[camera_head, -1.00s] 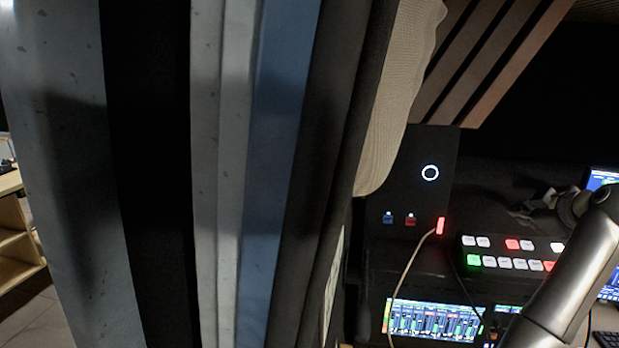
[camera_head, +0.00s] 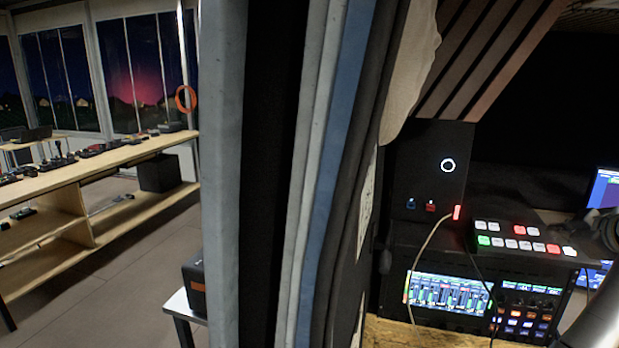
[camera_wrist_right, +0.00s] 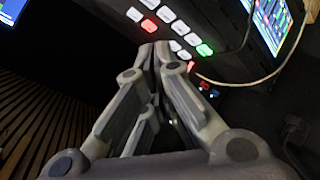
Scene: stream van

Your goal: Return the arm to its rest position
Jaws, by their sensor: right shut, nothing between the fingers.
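My right gripper (camera_wrist_right: 158,52) shows in the right wrist view. Its two fingers meet at the tips, and it is shut and empty. Beyond the fingertips is a switcher panel with lit white, red and green buttons (camera_wrist_right: 203,50); I cannot tell the exact gap, but no contact shows. In the head view my right arm is at the lower right edge, and its dark end is partly cut off by the frame. The same button panel (camera_head: 520,238) is left of it. My left gripper is in neither view.
A layered wall edge (camera_head: 222,180) fills the middle of the head view. Right of it stand a black box with a glowing ring (camera_head: 427,185), a mixer with a lit screen (camera_head: 447,294) and a loose cable. Left are a wooden bench (camera_head: 100,160) and open floor (camera_head: 125,255).

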